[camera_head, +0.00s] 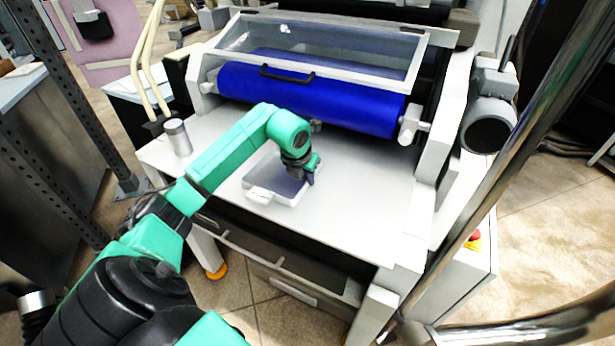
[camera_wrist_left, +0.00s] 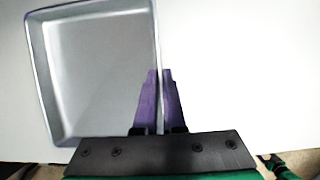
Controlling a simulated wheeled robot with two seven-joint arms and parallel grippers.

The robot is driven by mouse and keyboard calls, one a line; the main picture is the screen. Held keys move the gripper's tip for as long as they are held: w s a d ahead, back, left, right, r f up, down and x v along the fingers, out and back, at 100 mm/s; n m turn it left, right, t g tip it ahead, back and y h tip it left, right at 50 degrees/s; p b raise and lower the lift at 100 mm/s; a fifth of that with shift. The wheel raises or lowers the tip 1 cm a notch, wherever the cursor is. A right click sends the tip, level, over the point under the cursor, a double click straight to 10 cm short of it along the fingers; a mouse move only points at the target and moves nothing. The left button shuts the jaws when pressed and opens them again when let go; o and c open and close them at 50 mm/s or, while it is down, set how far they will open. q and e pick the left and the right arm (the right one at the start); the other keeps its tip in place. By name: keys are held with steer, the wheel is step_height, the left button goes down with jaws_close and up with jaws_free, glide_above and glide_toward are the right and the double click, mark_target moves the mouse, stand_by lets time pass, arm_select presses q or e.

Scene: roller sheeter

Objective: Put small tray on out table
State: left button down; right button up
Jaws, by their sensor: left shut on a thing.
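The small tray (camera_head: 262,186) is a shallow, light grey rectangular tray. It lies on the white table (camera_head: 350,195) in front of the blue roller. My left gripper (camera_head: 311,178) is at the tray's right side. In the left wrist view the purple fingers (camera_wrist_left: 160,95) are shut on the tray's right wall, one finger inside and one outside. The wrist view shows the inside of the tray (camera_wrist_left: 90,75) empty. My right gripper is not in view.
The roller sheeter's blue roller (camera_head: 310,97) and clear cover (camera_head: 320,48) stand behind the tray. A metal cylinder (camera_head: 177,137) stands at the table's left edge. A shiny metal post (camera_head: 520,150) crosses the right side. The table right of the tray is clear.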

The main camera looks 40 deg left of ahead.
arm_select(q)
steer(key=c, duration=1)
jaws_free()
steer(key=b+v, duration=0.2)
steer(key=v, duration=1)
